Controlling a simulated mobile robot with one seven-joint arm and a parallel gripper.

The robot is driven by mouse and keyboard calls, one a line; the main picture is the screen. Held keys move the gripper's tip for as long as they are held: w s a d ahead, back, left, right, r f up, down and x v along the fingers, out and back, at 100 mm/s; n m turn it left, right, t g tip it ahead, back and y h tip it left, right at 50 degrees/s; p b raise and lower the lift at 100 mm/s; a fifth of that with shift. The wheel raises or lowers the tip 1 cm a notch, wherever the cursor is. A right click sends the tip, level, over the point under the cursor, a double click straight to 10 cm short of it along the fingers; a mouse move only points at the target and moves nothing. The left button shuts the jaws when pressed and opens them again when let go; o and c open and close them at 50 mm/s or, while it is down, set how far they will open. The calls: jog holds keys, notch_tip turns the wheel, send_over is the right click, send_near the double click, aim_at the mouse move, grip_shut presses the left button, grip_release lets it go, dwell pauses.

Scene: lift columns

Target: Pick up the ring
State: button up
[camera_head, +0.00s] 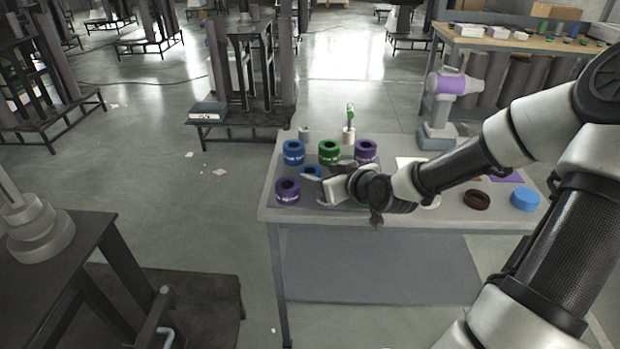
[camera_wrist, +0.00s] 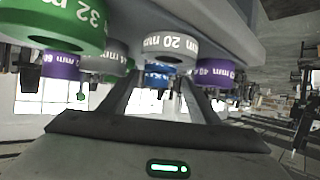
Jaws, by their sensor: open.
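Several coloured rings stand on the grey table (camera_head: 272,212) in the head view. The wrist view looks inverted. There my gripper (camera_wrist: 159,82) is open, with a blue ring (camera_wrist: 160,76) showing between its fingers. A grey 20 mm ring (camera_wrist: 170,46), a green 32 mm ring (camera_wrist: 62,22) and a purple ring (camera_wrist: 216,72) show around them.
A brown ring (camera_head: 477,199) and a blue round piece (camera_head: 525,199) lie at the table's right. A purple and white device (camera_head: 452,84) stands behind the table. A dark bench (camera_head: 75,260) is at the left, with open floor between.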

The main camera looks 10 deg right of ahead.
aim_at(307, 169)
jog(key=b+x, duration=0.1)
jog(key=x, duration=0.3)
jog(key=shift+w+a+f+b, duration=0.1)
jog(key=shift+w+f+b, duration=0.05)
jog(key=shift+w+b, duration=0.15)
jog(key=shift+c, duration=0.2)
jog(key=c, duration=0.8)
jog(key=shift+c, duration=0.2)
